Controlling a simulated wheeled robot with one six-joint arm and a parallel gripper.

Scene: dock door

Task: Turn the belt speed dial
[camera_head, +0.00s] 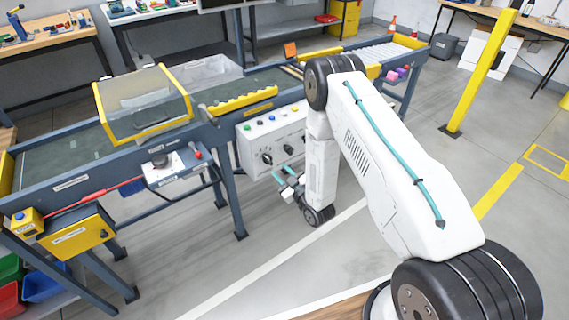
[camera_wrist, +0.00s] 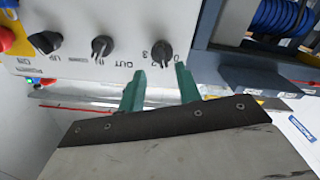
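A white control box (camera_head: 255,140) hangs under the conveyor, with black knobs on its front. In the wrist view, a black knob with numbers around it (camera_wrist: 161,52) appears to be the speed dial; its name label is not readable. Two more black knobs, one in the middle (camera_wrist: 102,46) and one at far left (camera_wrist: 46,41), sit beside it. My gripper (camera_wrist: 160,70) is open and empty, its two green fingertips apart, just below the numbered dial in the picture. Contact with the dial cannot be told. In the head view my gripper (camera_head: 284,173) is in front of the box.
The conveyor (camera_head: 70,160) carries a yellow-framed clear cover (camera_head: 145,100). A smaller panel (camera_head: 175,168) with a red button is left of the box. A yellow post (camera_head: 482,70) stands at right. The grey floor in front is open.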

